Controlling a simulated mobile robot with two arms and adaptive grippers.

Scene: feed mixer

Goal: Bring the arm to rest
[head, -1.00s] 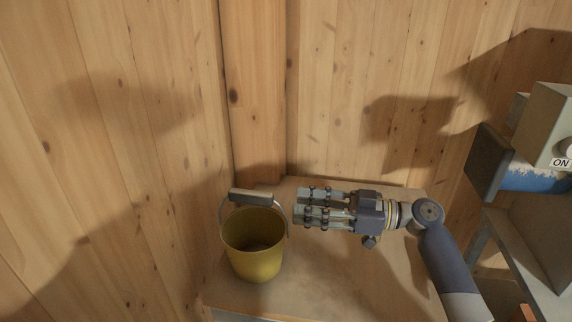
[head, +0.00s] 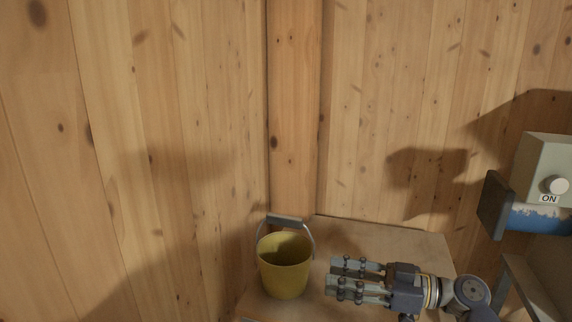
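My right gripper (head: 345,279) comes in from the lower right and points left, over the wooden table top (head: 385,241). Its two fingers lie side by side with a narrow gap between them, and nothing shows between them. A yellow bucket (head: 284,268) with a raised handle (head: 286,221) stands upright on the table, to the left of the fingertips. A gap separates the fingertips from the bucket. My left gripper is not in the view.
A grey box with a knob and an "ON" label (head: 549,199) is at the right, above a blue machine part (head: 540,218) and a dark plate (head: 493,205). Plank walls (head: 390,110) and a corner post (head: 294,110) close off the back and left.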

